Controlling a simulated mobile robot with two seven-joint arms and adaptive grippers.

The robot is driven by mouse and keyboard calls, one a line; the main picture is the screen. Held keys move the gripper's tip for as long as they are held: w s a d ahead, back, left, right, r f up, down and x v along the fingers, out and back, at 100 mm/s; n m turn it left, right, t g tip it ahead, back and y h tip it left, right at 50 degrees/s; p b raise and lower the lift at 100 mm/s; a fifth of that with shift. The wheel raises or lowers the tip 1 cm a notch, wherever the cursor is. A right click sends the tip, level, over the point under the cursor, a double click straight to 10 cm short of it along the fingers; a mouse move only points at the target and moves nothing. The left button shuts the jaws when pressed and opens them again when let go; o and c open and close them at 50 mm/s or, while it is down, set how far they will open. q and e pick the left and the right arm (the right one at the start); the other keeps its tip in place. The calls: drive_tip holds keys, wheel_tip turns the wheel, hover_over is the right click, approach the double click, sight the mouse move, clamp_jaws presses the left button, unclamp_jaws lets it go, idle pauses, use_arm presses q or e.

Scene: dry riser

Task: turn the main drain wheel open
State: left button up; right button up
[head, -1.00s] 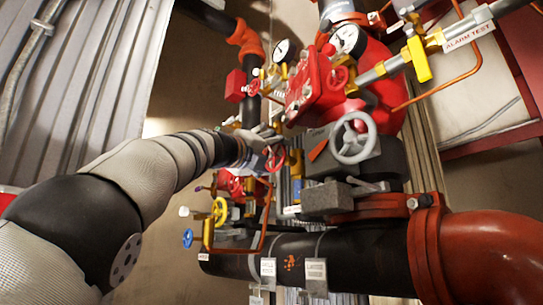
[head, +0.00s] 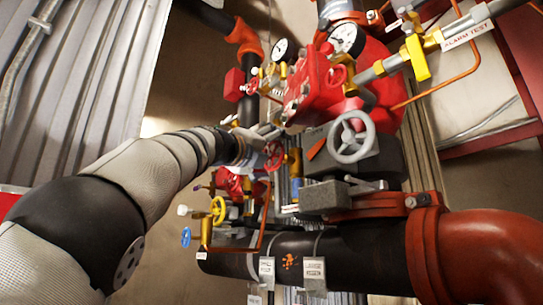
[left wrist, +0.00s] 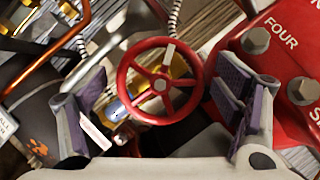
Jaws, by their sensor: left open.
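A red spoked hand wheel (head: 274,155) with a pale mark on its rim sits in the middle of the pipework in the head view. It shows large in the left wrist view (left wrist: 160,82), with a brass valve body behind it. I cannot read a label that names it as the main drain wheel. My left gripper (left wrist: 160,98) is open, with one purple-padded finger on each side of the wheel and a visible gap to both. In the head view my left gripper (head: 267,135) is at the wheel, partly hidden among the pipes. My right gripper is not in view.
A red valve body (left wrist: 285,60) with bolts lies close to the right finger. A copper tube (left wrist: 60,48) runs at the left. A large black pipe (head: 340,255) crosses below.

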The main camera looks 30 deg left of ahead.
use_arm(q)
drive_tip(key=shift+s, duration=0.15)
drive_tip(key=v, duration=1.1)
drive_tip(key=shift+s, duration=0.35)
drive_tip(key=shift+f, duration=0.15)
drive_tip(key=w+f+m+t+h, duration=0.2)
drive_tip(key=w+f+m+h, duration=0.35)
drive_tip(key=m, duration=0.35)
drive_tip(key=w+r+m+t, duration=0.1)
drive_tip(key=w+r, duration=0.1)
drive_tip(key=w+r+t, duration=0.1)
drive_tip(key=w+r, duration=0.1)
drive_tip(key=r, duration=0.1)
drive_tip(key=w+d+r+m, duration=0.1)
drive_tip(key=w+r, duration=0.1)
drive_tip(key=shift+w+d+r+m+t+h+b, duration=0.1)
drive_tip(key=shift+w+r+m+t+h+b, duration=0.2)
drive_tip(key=shift+w+r+t+b, duration=0.1)
drive_tip(key=shift+w+r, duration=0.15)
drive_tip(key=shift+r, duration=0.25)
